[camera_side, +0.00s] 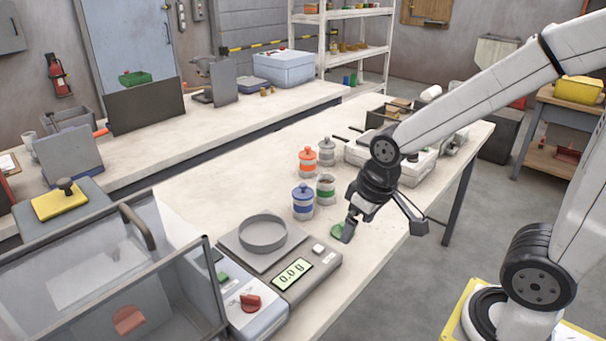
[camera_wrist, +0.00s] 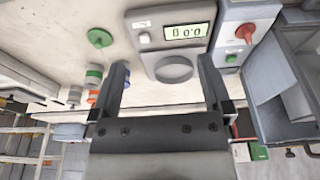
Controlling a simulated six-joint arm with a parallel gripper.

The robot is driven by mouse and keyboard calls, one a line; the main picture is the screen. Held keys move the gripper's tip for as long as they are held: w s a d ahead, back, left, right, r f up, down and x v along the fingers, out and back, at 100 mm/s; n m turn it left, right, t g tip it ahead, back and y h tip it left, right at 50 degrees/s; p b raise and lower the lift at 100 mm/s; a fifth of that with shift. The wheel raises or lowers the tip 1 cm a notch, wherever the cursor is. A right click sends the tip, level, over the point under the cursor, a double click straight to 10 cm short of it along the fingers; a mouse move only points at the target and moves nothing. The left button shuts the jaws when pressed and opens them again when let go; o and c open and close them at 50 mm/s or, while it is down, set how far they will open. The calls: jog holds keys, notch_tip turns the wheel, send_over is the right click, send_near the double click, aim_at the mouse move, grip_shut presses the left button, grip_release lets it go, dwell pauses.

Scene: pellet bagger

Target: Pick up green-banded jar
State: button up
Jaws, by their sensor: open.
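The green-banded jar (camera_side: 326,190) stands upright on the table without a lid, beside the blue-lidded jar. In the wrist view the green-banded jar (camera_wrist: 94,76) shows left of my left-hand finger. A green knobbed lid (camera_side: 337,231) lies on the table in front of the jar, close to one fingertip; it also shows in the wrist view (camera_wrist: 100,38). My gripper (camera_side: 383,233) is open and empty, low over the table to the right of the jar. In the wrist view my gripper (camera_wrist: 162,66) has nothing between its fingers but the scale behind.
Blue-lidded (camera_side: 303,203), orange-lidded (camera_side: 307,163) and grey-lidded (camera_side: 327,151) jars stand close around the green-banded one. A scale (camera_side: 316,281) with an empty round pan (camera_side: 263,236) reads 0.0 g at left. White trays (camera_side: 411,168) stand behind my wrist. The table's front edge is near.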

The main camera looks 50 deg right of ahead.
jog(key=w+d+m+y, duration=0.1)
jog(key=w+m, duration=0.2)
jog(key=m, duration=0.1)
jog(key=m+t+y, duration=0.4)
jog(key=m+t, duration=0.6)
jog(key=m, duration=1.8)
send_over(334, 188)
jog(key=s+d, duration=0.2)
jog(key=s, duration=0.2)
notch_tip(334, 188, down, 16)
jog(key=shift+r, duration=0.2)
jog(key=shift+f, duration=0.55)
jog(key=shift+x, duration=1.35)
jog(key=shift+w, duration=0.1)
